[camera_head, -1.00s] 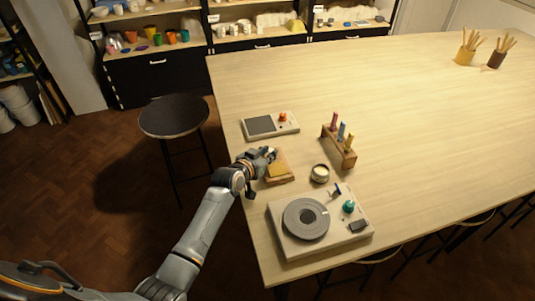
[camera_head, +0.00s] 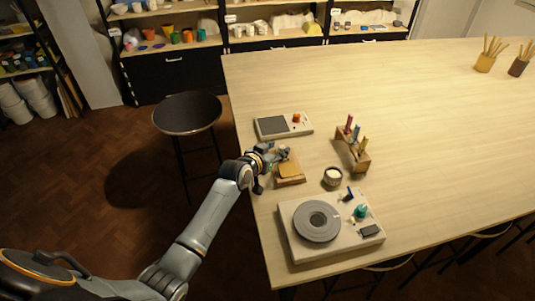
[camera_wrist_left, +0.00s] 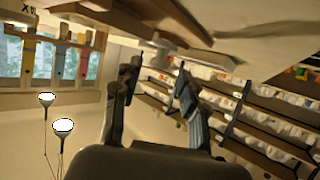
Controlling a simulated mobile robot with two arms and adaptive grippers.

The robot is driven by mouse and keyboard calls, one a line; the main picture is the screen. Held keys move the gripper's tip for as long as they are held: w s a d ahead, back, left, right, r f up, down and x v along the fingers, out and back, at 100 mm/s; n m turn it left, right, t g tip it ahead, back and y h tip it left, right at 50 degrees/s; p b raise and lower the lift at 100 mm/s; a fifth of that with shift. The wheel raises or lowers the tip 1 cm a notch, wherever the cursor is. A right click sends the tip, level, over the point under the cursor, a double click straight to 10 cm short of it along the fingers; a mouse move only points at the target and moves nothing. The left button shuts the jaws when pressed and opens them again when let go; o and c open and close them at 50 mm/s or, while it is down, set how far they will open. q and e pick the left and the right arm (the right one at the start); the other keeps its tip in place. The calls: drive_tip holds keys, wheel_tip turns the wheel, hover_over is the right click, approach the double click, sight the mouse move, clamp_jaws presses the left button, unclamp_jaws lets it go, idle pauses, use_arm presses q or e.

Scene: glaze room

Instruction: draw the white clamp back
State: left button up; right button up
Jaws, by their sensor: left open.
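My left gripper (camera_head: 278,156) is open and sits at the upper left side of a wooden board (camera_head: 291,182) with a tan block (camera_head: 290,169) on it. In the left wrist view the two fingers (camera_wrist_left: 158,85) stand apart with nothing between them. A pale piece (camera_wrist_left: 164,45), which looks like the white clamp, shows just beyond the fingertips against the brown wood. I cannot tell whether a finger touches it. In the head view the gripper hides that part of the board. My right gripper is not in view.
A turntable unit (camera_head: 291,235) with a teal knob stands at the near table edge. A round pot (camera_head: 332,178), a wooden rack (camera_head: 352,153) of coloured sticks and a scale-like device (camera_head: 272,125) surround the board. A stool (camera_head: 188,112) stands left.

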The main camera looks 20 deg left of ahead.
use_arm(q)
drive_tip(key=v, duration=1)
drive_tip(key=shift+s+a+r, duration=0.2)
drive_tip(key=shift+s, duration=0.1)
